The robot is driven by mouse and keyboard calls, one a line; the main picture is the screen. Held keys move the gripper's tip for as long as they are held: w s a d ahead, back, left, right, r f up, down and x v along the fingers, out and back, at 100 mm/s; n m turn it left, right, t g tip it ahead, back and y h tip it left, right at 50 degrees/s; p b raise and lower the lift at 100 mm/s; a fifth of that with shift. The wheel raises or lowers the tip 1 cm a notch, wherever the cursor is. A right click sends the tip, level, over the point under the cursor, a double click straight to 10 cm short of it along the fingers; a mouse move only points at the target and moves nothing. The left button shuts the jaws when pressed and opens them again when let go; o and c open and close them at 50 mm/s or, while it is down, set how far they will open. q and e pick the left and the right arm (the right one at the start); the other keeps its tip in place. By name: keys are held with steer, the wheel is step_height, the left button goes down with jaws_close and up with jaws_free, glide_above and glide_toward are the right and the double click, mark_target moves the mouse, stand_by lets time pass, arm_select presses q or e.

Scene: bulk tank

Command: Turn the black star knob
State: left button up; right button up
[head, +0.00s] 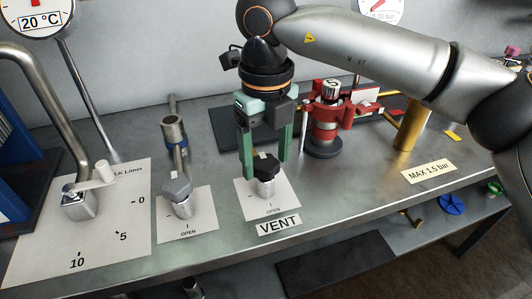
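The black star knob (266,167) sits on a short metal stem on a white card at the front of the grey bench, above the VENT label (278,223). A white mark shows on its top. My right gripper (266,164) reaches down from above, with its green fingers on either side of the knob. The fingertips are at about the knob's height and very close to it; I cannot tell whether they press on it. My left gripper is not in view.
A grey star knob (177,189) stands to the left on its own card, and a crank handle (92,182) stands farther left on a dial card. A red clamped fitting (325,115) stands behind to the right. The bench's front edge is close to the knob.

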mark_target(266, 162)
steer(key=shift+o, duration=0.4)
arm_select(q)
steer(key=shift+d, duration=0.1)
arm_select(e)
steer(key=shift+r, duration=0.1)
steer(key=shift+r, duration=0.3)
step_height(266, 162, up, 3)
steer(key=shift+p, duration=0.4)
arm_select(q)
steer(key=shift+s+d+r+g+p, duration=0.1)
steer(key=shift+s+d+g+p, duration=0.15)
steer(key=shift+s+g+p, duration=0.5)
arm_select(e)
step_height(266, 162, up, 9)
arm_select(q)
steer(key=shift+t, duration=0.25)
arm_select(e)
steer(key=shift+f, duration=0.15)
